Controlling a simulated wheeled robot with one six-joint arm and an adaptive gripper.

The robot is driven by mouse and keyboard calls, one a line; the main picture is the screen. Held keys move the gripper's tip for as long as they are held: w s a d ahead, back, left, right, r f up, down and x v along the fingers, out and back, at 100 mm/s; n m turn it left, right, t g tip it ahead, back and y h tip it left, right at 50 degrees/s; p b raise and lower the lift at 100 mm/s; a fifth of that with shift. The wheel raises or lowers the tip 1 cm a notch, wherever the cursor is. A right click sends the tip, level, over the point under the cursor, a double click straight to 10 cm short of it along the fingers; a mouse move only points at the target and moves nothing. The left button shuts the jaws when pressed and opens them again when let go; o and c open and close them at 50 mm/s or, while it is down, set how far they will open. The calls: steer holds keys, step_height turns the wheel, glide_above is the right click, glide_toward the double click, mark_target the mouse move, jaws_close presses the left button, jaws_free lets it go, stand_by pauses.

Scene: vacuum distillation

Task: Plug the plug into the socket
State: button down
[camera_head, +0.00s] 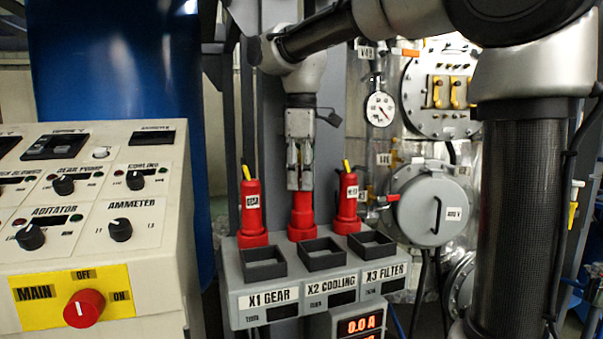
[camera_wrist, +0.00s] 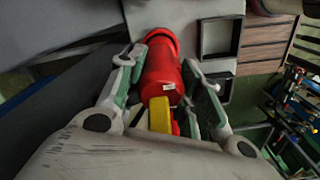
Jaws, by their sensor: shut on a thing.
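A red plug (camera_head: 302,213) with a yellow tail (camera_wrist: 160,114) is in my gripper (camera_head: 300,186), in the middle position behind the X2 COOLING label. My gripper points down from above, shut on the plug's upper body. In the wrist view the red plug (camera_wrist: 163,72) lies between the two fingers. The plug stands upright, its wide base at about the level of the grey socket panel (camera_head: 232,275). The socket under it is hidden, so I cannot tell how deep the plug sits.
Red plugs stand upright on both sides, one behind X1 GEAR (camera_head: 252,212) and one behind X3 FILTER (camera_head: 348,203). Black square frames (camera_head: 322,262) line the panel's front. A control console (camera_head: 150,215) stands left. Gauges and a round flanged vessel (camera_head: 431,205) are right.

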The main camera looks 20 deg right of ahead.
steer(key=shift+f, duration=1.25)
steer(key=c, duration=0.9)
jaws_free()
steer(key=shift+r, duration=0.1)
step_height(320, 180, up, 12)
steer(key=shift+f, duration=0.1)
steer(key=shift+s, duration=0.1)
